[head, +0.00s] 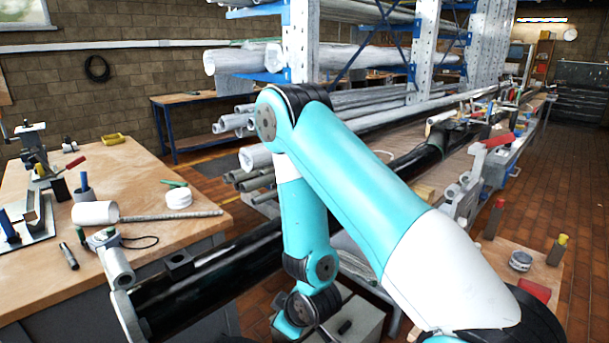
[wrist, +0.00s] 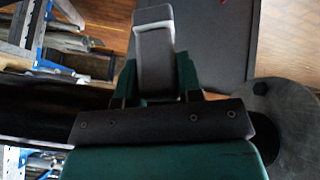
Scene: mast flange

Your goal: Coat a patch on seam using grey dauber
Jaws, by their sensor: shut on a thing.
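My gripper (wrist: 155,78) shows in the wrist view with its green fingers shut on a grey block-shaped tool, which looks like the grey dauber (wrist: 154,50). Its far end points toward the top of the picture, and its working face cannot be made out. In the head view my gripper is not visible; my arm bends down in front of the long black mast tube (head: 210,283). A pale end fitting (head: 122,292) sits at the tube's left end. A dark rounded surface (wrist: 40,112) at the left of the wrist view may be the tube. I cannot make out the seam or any coating.
Pipe racks stand behind.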

